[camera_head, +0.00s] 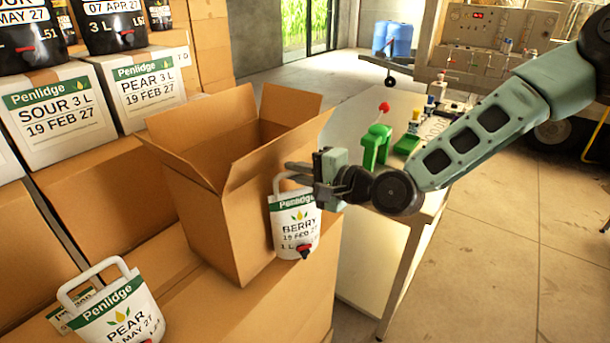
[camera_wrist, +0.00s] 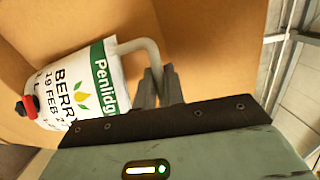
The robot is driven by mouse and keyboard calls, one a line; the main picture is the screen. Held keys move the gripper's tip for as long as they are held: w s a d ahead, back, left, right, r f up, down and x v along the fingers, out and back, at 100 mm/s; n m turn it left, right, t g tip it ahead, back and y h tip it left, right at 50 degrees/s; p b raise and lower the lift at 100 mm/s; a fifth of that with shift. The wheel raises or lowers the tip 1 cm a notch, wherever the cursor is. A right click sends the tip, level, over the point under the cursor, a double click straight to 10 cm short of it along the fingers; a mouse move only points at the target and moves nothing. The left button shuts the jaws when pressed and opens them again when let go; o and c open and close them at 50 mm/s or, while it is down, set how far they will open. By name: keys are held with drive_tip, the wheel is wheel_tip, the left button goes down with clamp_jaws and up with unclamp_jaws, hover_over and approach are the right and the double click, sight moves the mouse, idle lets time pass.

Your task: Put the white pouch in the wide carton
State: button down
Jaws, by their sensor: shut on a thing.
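A white pouch (camera_head: 297,222) labelled Berry, with a green band and a red tap, hangs upright from my gripper (camera_head: 292,168). My gripper is shut on the pouch's handle loop. The pouch is in front of the right side of an open cardboard carton (camera_head: 215,220), outside it and below its rim. The carton's flaps stand spread out; its floor is hidden. In the wrist view the pouch (camera_wrist: 75,92) hangs by its handle at my gripper's fingertips (camera_wrist: 157,82), with brown cardboard (camera_wrist: 205,35) behind. I cannot tell whether the pouch touches the carton.
Another white pouch (camera_head: 118,315), labelled Pear, stands at lower left. Closed white cartons (camera_head: 145,90) sit on brown boxes at the left. A pale bench (camera_head: 385,240) with a green press (camera_head: 376,145) stands right of the carton. Open floor lies at right.

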sight(298, 189)
drive_tip(key=shift+f+b, duration=1.1)
drive_tip(key=shift+f, duration=0.45)
drive_tip(key=c, duration=1.5)
unclamp_jaws()
drive_tip(key=shift+f, duration=0.15)
